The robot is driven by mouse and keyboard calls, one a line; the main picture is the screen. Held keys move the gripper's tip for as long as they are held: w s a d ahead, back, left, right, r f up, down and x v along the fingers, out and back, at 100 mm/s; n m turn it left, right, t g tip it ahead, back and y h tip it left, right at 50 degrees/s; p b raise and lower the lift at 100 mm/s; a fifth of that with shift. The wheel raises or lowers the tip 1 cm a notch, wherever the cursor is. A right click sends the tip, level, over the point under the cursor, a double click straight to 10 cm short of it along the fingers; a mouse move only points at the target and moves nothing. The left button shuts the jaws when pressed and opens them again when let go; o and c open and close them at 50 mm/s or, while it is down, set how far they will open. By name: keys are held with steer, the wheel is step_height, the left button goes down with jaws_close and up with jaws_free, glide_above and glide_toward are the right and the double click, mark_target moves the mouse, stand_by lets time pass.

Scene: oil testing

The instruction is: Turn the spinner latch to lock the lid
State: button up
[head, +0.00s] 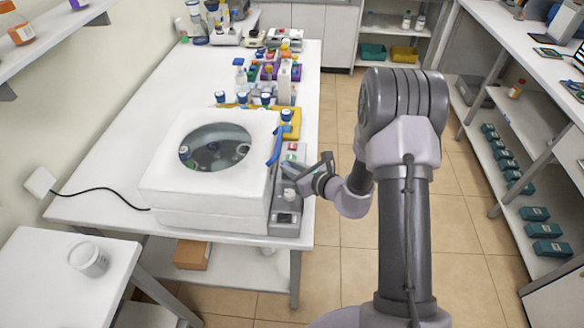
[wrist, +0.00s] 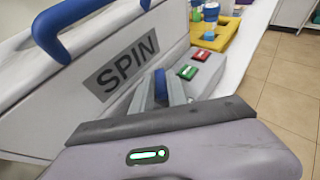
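The spinner (head: 165,185) is a white box at the front of the bench, with "SPIN" on its side in the wrist view (wrist: 125,65). Its lid, with a round window (head: 215,147), looks down flat. A blue handle (head: 277,145) is at the lid's right edge; it also shows in the wrist view (wrist: 52,38). My gripper (head: 303,172) is at the spinner's right side. In the wrist view its fingers (wrist: 160,95) stand on either side of a small upright blue piece (wrist: 160,82), which looks like the latch. Whether they press on it is unclear.
A grey control panel (head: 284,217) with a green and a red button (wrist: 202,56) lies along the spinner's right side. A yellow rack (head: 290,128) with blue-capped bottles stands just behind. The aisle floor (head: 345,250) on the right is clear.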

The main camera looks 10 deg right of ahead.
jaws_close()
steer(key=shift+s+a+m+t+h, duration=0.1)
steer(key=shift+a+m+t+h, duration=0.15)
steer(key=shift+m+h, duration=0.6)
steer(key=shift+s+a+m+t+h, duration=0.1)
steer(key=shift+m+t+h, duration=0.25)
steer(key=shift+m+h, duration=0.45)
steer(key=m+h+p, duration=0.2)
steer(key=shift+a+r+h+p, duration=0.1)
steer(key=shift+r+h+p, duration=0.1)
steer(key=shift+h+p, duration=0.2)
steer(key=shift+w+f+m+p, duration=0.1)
steer(key=shift+m+p, duration=0.15)
steer(key=shift+p, duration=0.3)
steer(key=shift+f+h, duration=0.1)
steer(key=shift+h, duration=0.35)
